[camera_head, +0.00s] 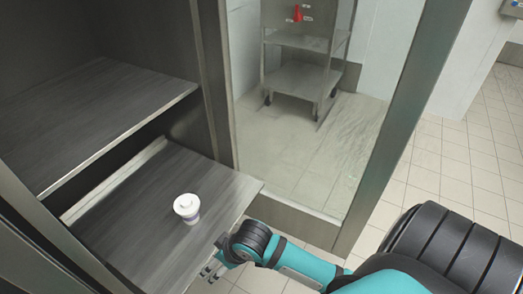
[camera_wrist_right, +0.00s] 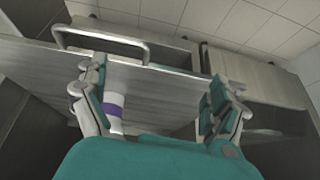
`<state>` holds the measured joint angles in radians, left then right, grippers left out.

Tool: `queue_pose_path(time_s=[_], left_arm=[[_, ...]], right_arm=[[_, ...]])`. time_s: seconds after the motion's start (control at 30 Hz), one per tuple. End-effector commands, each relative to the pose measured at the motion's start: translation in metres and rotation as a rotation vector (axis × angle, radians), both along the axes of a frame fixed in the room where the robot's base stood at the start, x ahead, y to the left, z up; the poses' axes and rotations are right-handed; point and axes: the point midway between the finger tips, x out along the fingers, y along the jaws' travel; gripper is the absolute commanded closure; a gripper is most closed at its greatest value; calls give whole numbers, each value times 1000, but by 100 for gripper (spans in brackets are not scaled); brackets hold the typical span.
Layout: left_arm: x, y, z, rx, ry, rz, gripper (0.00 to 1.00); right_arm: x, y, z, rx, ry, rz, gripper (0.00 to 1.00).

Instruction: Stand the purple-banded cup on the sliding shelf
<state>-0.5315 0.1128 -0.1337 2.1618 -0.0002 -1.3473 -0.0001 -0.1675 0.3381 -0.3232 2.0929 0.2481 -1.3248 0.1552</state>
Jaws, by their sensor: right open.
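The white cup (camera_head: 187,208) stands upright on the pulled-out sliding shelf (camera_head: 140,240), near its right side. In the right wrist view the cup (camera_wrist_right: 114,108) shows a purple band and is partly covered by the left-hand finger. The shelf also fills the middle of that view (camera_wrist_right: 160,92). My right gripper (camera_head: 212,268) is at the shelf's front right edge, apart from the cup in the head view. In the wrist view its fingers (camera_wrist_right: 152,90) are spread wide, with nothing gripped between them. My left gripper is not in view.
A fixed upper shelf (camera_head: 95,115) lies above and behind the sliding shelf. A cabinet post (camera_head: 215,85) stands to the right. A metal cart (camera_head: 305,60) with a red item is behind the glass. The sliding shelf's surface around the cup is bare.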

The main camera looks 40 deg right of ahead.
Motion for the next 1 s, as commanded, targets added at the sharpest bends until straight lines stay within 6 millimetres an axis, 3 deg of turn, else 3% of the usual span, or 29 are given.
queue_pose_path(time_s=[0.03,0.1,0.2,0.3,0.43,1.0], left_arm=[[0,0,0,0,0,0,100],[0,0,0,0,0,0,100],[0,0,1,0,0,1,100],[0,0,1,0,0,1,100],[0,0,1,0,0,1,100],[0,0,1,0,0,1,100]], right_arm=[[-28,-4,-16,-9,42,-34,3],[-58,-15,-32,-42,86,-71,3],[-93,-30,-47,-88,140,-110,3],[-114,-39,-54,-118,174,-131,3],[-121,-44,-56,-132,186,-138,3],[-121,-43,-56,-130,185,-136,3]])
